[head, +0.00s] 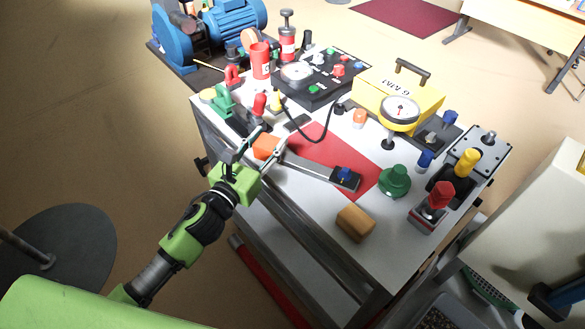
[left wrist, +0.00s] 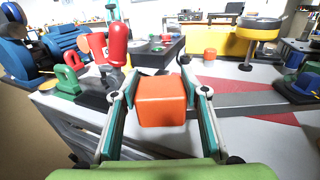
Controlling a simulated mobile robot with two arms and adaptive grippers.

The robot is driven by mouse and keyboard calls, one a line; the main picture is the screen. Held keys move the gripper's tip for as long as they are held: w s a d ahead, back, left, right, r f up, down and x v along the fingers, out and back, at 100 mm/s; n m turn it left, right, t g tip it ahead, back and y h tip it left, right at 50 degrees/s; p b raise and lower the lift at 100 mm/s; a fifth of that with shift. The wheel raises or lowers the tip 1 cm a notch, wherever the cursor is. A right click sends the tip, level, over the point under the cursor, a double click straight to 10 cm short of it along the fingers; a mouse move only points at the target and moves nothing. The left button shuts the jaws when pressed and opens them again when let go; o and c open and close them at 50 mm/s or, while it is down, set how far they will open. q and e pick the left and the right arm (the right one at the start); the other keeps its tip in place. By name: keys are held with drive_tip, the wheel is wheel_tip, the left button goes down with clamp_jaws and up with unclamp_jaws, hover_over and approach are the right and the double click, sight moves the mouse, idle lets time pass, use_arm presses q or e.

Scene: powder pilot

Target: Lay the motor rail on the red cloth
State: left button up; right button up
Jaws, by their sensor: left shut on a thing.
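The motor rail (head: 309,169) is a long grey bar with an orange block (head: 266,147) at its left end and a dark end with a blue knob at its right. My left gripper (head: 260,144) is shut on the orange block, which also shows between the fingers in the left wrist view (left wrist: 161,101). The red cloth (head: 318,143) lies flat on the table. The rail runs across the cloth, with its orange end beyond the cloth's left side. I cannot tell whether the rail touches the cloth. My right gripper is out of view.
A tan block (head: 355,222) sits near the table's front edge. A green knobbed piece (head: 394,181) and a yellow-rimmed gauge (head: 400,112) stand right of the cloth. A black panel (head: 318,80) and a yellow case (head: 396,92) stand behind. A red-topped piece (head: 259,104) stands close behind my gripper.

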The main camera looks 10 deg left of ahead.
use_arm(q)
drive_tip(key=shift+r, duration=0.1)
drive_tip(key=s+d+r+b, duration=0.3)
drive_tip(key=s+d+r, duration=0.2)
drive_tip(key=s+r, duration=0.3)
drive_tip(key=w+f, duration=0.1)
drive_tip(key=w, duration=0.1)
drive_tip(key=w+a+f, duration=0.1)
drive_tip(key=w, duration=0.2)
drive_tip(key=w+f, duration=0.1)
drive_tip(key=w, duration=0.1)
drive_tip(key=shift+w+a+f+p, duration=0.15)
drive_tip(key=shift+w+a+p, duration=0.1)
drive_tip(key=shift+p, duration=0.1)
drive_tip(key=w+f, duration=0.1)
drive_tip(key=f, duration=0.1)
drive_tip(key=w+f, duration=0.2)
drive_tip(key=w+a+f+b, duration=0.1)
drive_tip(key=w+f, duration=0.1)
drive_tip(key=shift+w, duration=0.15)
drive_tip(key=shift+w+f, duration=0.2)
drive_tip(key=shift+f, duration=1.5)
